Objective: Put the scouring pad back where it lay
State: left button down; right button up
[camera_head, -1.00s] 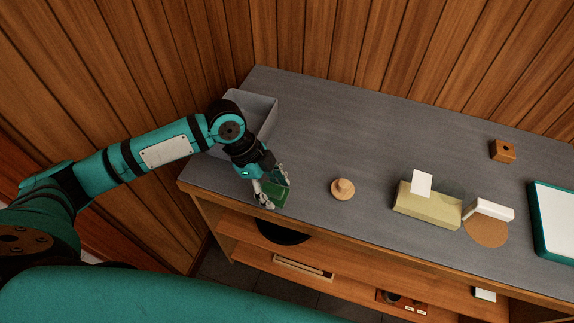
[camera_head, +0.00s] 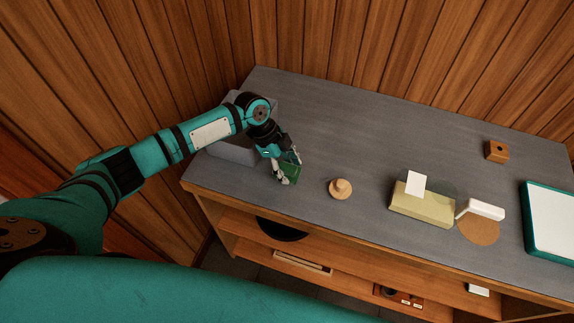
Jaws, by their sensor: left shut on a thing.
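The scouring pad (camera_head: 290,173) is a small green block. My left gripper (camera_head: 285,172) is shut on it and holds it at the left part of the grey worktop (camera_head: 330,118). The gripper's fingers cover part of the pad. I cannot tell whether the pad touches the worktop or is a little above it. My right gripper is not in view.
A grey bin (camera_head: 232,148) stands behind my left arm, partly hidden. A round wooden knob-like piece (camera_head: 340,189) is just right of the pad.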

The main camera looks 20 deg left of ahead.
pick_arm(q)
jog(key=shift+f, duration=0.15)
jog(key=c, duration=0.5)
grip_release()
jog(key=shift+r, duration=0.25)
jog(key=shift+a+r, duration=0.2)
jog(key=shift+r, duration=0.05)
jog(key=b+v, duration=0.3)
jog(key=v, duration=0.8)
jog(key=shift+r, duration=0.2)
